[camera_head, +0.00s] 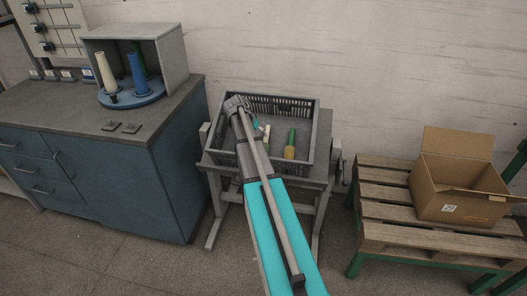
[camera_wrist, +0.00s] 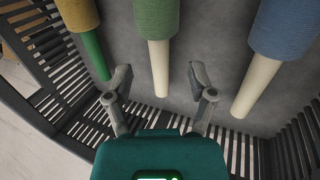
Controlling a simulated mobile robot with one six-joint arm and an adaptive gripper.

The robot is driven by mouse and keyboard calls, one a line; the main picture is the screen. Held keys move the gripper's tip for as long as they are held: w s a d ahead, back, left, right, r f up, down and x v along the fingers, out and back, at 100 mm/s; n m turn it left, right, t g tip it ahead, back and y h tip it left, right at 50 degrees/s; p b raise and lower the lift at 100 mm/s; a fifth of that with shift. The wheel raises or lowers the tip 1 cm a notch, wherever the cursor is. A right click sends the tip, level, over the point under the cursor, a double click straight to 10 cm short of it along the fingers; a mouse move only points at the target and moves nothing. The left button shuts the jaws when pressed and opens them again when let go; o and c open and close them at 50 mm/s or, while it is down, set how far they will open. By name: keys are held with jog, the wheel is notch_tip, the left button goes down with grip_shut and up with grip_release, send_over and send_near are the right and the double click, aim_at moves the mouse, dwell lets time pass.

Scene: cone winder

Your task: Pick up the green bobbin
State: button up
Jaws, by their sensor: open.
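Three bobbins lie in the dark grey crate (camera_head: 308,140). In the wrist view the middle bobbin (camera_wrist: 155,22) has green thread on a cream tube. Left of it is a bobbin with yellow thread (camera_wrist: 77,12) on a green tube; it also shows in the head view (camera_head: 289,153). On the right is a bobbin with blue thread (camera_wrist: 285,25) on a cream tube. My gripper (camera_wrist: 160,84) is open and empty. In the wrist view its fingers appear on either side of the green bobbin's cream tube end; I cannot tell the height gap. My arm hides part of the crate in the head view.
The crate's slatted walls surround the bobbins, close to my gripper. It stands on a grey stand. Left, a cabinet (camera_head: 165,150) bears a round blue tray (camera_head: 133,100) with cream, blue and green cones. Right, an open cardboard box (camera_head: 455,190) sits on a pallet (camera_head: 385,215).

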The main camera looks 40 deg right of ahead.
aim_at(264, 140)
jog(key=shift+b+x, duration=2.15)
jog(key=shift+x, duration=0.45)
jog(key=shift+r, duration=0.1)
grip_shut()
